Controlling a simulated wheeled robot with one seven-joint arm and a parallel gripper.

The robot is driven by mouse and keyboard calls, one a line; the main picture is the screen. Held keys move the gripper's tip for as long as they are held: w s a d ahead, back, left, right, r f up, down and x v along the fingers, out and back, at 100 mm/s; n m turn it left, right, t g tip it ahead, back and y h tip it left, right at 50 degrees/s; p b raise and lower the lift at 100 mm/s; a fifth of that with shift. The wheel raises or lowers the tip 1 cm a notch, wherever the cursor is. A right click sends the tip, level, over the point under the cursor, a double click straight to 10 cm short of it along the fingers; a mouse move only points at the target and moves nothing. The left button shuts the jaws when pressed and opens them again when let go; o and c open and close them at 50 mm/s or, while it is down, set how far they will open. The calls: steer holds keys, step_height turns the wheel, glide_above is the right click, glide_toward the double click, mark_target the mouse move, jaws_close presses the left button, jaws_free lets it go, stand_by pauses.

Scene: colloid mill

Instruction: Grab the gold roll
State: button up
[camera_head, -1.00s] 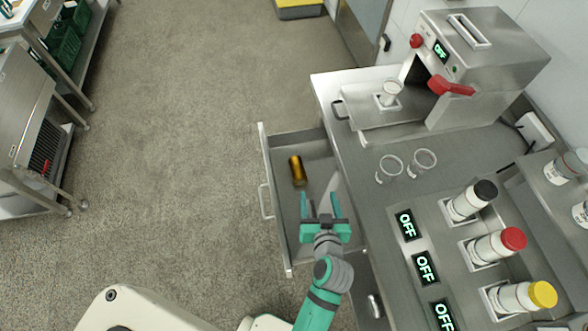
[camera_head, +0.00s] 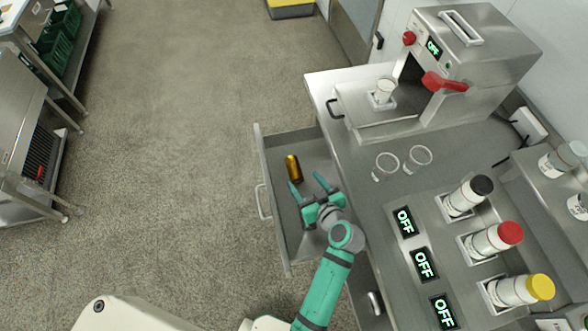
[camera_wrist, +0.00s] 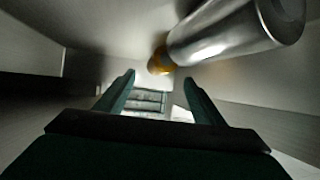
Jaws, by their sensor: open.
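The gold roll (camera_head: 293,168) is a short, shiny cylinder lying in the open drawer (camera_head: 268,222). My gripper (camera_head: 308,185) is open and empty over the drawer, just below the roll in the head view, its fingers pointing up and left with one tip close to the roll's lower end. In the wrist view, a shiny metallic cylinder with gold-orange patches (camera_wrist: 225,35), apparently the roll, lies at upper right. It is beyond the fingertips (camera_wrist: 159,80), more toward the right finger, and not between them. Whether a finger touches it cannot be told.
The drawer's walls and the counter edge (camera_head: 345,185) stand close around my gripper. On the counter are two clear glass rings (camera_head: 386,166), a machine with a red handle (camera_head: 445,82), and bottles with black, red and yellow caps. Open floor (camera_head: 170,170) lies to the left.

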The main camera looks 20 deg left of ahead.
mark_target(297, 172)
steer(key=shift+x, duration=3.7)
steer(key=shift+r, duration=0.2)
steer(key=c, duration=1.2)
